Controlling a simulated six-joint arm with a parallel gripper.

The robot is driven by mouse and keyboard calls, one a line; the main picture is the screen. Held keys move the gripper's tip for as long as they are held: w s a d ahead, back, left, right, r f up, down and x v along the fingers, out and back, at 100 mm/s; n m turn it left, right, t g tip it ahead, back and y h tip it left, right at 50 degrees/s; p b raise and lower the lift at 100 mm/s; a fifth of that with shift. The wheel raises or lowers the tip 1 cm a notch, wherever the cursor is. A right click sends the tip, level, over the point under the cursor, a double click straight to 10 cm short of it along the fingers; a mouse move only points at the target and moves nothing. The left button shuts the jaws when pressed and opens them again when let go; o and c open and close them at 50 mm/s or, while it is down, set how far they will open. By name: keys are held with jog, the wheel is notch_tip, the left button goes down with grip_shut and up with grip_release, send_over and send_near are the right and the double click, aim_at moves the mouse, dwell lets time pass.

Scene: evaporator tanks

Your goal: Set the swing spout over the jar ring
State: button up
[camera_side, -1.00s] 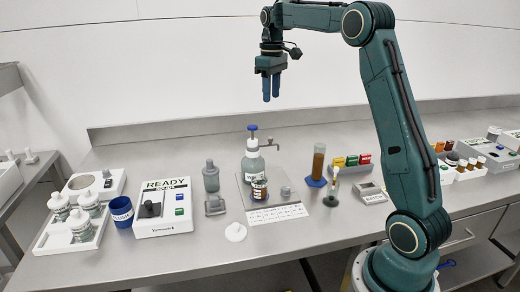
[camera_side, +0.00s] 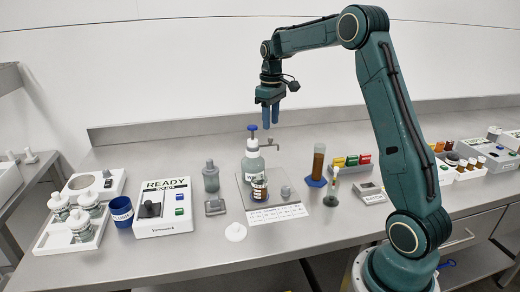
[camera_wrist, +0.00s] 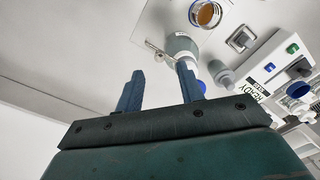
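A greenish bottle (camera_side: 252,165) with a white neck and blue knob stands on a light plate (camera_side: 287,197). A thin metal spout (camera_side: 272,145) juts to the right from its neck; in the wrist view the spout (camera_wrist: 154,46) shows small beside the bottle (camera_wrist: 181,45). An amber labelled jar (camera_side: 259,188) stands on the plate in front of the bottle; it also shows from above in the wrist view (camera_wrist: 207,14). I cannot make out a separate jar ring. My gripper (camera_side: 270,122) points down above the spout, fingers apart and empty; they also show in the wrist view (camera_wrist: 160,72).
A grey-green bottle (camera_side: 211,176) and the READY console (camera_side: 163,207) stand to the left. A tall brown cylinder (camera_side: 318,162) on a blue base stands to the right. A small grey knob (camera_side: 286,192) sits on the plate beside the jar. The air around my gripper is clear.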

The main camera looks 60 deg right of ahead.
aim_at(270, 138)
jog(key=shift+f, duration=2.6)
grip_shut()
